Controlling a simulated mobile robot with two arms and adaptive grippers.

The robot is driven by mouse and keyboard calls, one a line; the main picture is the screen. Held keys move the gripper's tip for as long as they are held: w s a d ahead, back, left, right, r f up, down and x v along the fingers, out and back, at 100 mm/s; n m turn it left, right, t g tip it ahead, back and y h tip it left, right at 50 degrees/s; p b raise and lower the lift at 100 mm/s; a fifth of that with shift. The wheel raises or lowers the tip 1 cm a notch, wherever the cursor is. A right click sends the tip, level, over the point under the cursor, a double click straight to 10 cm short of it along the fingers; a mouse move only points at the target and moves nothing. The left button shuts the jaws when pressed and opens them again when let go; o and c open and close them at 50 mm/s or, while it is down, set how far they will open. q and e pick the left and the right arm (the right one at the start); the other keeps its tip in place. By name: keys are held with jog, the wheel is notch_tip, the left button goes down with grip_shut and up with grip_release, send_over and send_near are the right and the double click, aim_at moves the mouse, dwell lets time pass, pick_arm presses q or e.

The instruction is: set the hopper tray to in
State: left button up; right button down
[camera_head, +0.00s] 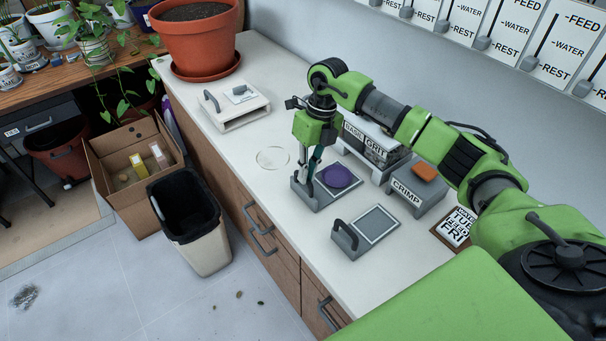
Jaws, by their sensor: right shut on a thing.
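A grey tray (316,198) with a round purple thing (338,176) on it lies on the white counter, in front of the labelled hopper block (376,146). It appears to be the hopper tray and sticks out in front of that block. My right gripper (309,181) points down at the tray's left end and is shut, seemingly on its handle. The gripper's fingers hide most of the handle. A narrow teal part shows beside the fingers; I cannot tell what it is. My left gripper is out of view.
A second grey tray with a dark handle (365,229) lies nearer. A clear round dish (272,158), a white box (237,106) and a large terracotta pot (197,44) stand further left. A bin (205,250) stands on the floor.

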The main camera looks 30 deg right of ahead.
jog(key=w+d+b, duration=0.2)
jog(key=d+b, duration=0.1)
jog(key=d, duration=1.1)
jog(key=shift+d, duration=0.4)
jog(key=shift+w+r, duration=0.1)
jog(key=c, duration=2.1)
grip_release()
jog(key=shift+d, duration=0.1)
jog(key=shift+c, duration=0.2)
